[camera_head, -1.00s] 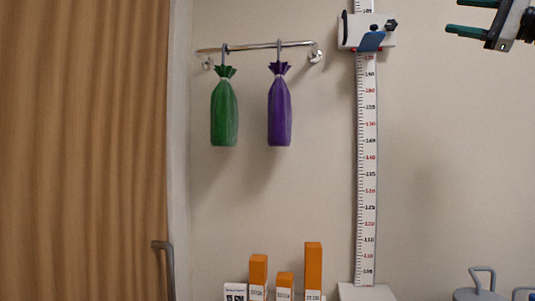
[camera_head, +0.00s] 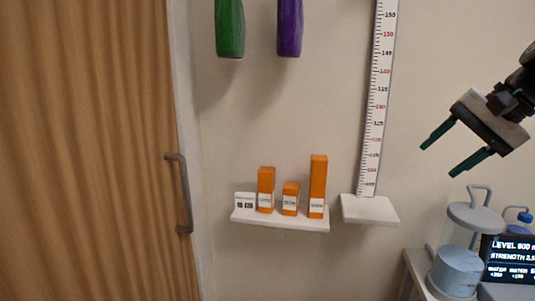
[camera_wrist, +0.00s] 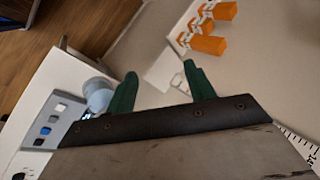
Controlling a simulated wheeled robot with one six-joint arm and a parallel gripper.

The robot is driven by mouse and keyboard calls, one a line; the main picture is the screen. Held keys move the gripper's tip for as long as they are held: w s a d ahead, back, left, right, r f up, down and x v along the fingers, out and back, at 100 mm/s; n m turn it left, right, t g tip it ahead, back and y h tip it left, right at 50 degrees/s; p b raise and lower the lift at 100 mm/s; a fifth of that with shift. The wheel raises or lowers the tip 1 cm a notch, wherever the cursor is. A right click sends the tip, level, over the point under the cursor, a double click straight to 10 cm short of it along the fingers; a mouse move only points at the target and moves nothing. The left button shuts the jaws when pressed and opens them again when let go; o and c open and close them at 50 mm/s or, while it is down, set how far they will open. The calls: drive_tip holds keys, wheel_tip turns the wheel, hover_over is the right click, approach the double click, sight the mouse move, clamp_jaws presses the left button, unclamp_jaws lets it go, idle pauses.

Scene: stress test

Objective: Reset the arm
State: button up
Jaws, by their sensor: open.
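My gripper (camera_head: 437,153) is at the right of the head view, in the air in front of the wall. Its two dark green fingers are spread apart and point down and to the left. Nothing is between them. The wrist view shows the same open fingers (camera_wrist: 160,88), with the shelf boxes and the counter beyond them. My gripper appears apart from everything around it.
A white shelf (camera_head: 280,220) holds several orange boxes (camera_head: 318,185). A height scale (camera_head: 378,100) stands above a white platform (camera_head: 369,209). A lidded jar (camera_head: 472,228) and a display (camera_head: 510,258) are lower right. Green (camera_head: 230,28) and purple (camera_head: 290,28) bags hang above. A wooden door (camera_head: 85,150) is left.

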drive_tip(key=s+a+f+n+g+h, duration=0.1)
drive_tip(key=s+a+f+n+h, duration=0.1)
drive_tip(key=s+f, duration=0.6)
drive_tip(key=s+a+f+n+g+h, duration=0.2)
drive_tip(key=s+f+n, duration=0.4)
drive_tip(key=s, duration=0.6)
drive_tip(key=shift+a+f+g+h, duration=0.3)
drive_tip(key=shift+a+f+h, duration=0.3)
drive_tip(key=shift+a+f, duration=0.65)
